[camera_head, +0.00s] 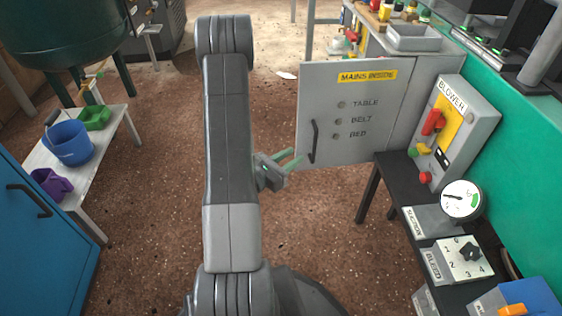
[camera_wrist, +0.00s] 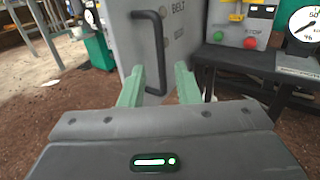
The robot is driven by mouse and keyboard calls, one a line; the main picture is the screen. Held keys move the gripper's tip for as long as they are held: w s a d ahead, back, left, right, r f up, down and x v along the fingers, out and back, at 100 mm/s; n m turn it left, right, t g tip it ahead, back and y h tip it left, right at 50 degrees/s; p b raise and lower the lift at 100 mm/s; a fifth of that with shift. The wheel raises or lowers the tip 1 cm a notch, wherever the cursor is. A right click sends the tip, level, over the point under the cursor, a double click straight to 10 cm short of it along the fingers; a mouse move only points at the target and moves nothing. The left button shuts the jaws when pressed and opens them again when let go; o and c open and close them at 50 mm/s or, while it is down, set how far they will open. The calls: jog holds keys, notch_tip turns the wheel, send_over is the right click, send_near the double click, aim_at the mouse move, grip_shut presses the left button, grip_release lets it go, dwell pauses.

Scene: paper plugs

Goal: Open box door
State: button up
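The grey box door (camera_head: 345,85) carries a yellow label and the words TABLE, BELT and BED. It looks shut, though I cannot tell if it is slightly ajar. Its dark upright bar handle (camera_head: 314,141) is at the lower left of the door. My gripper (camera_head: 297,159) is open with green fingers, just left of the handle in the head view. In the wrist view, the handle (camera_wrist: 161,50) stands upright between the two spread fingers of my gripper (camera_wrist: 158,80). The gripper is empty, and I cannot tell whether a finger touches the handle.
A dark bench (camera_head: 400,175) with a blower switch box (camera_head: 480,125) and dial gauge (camera_head: 461,200) stands right of the door. A blue cabinet (camera_head: 40,230) and a low table with a blue bucket (camera_head: 70,145) are at the left. The brown floor left of the door is clear.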

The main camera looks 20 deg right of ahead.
aim_at(314, 144)
jog(key=shift+v, duration=1.75)
jog(key=shift+b+x, duration=0.95)
jog(key=shift+x, duration=5.85)
jog(key=shift+f, duration=0.1)
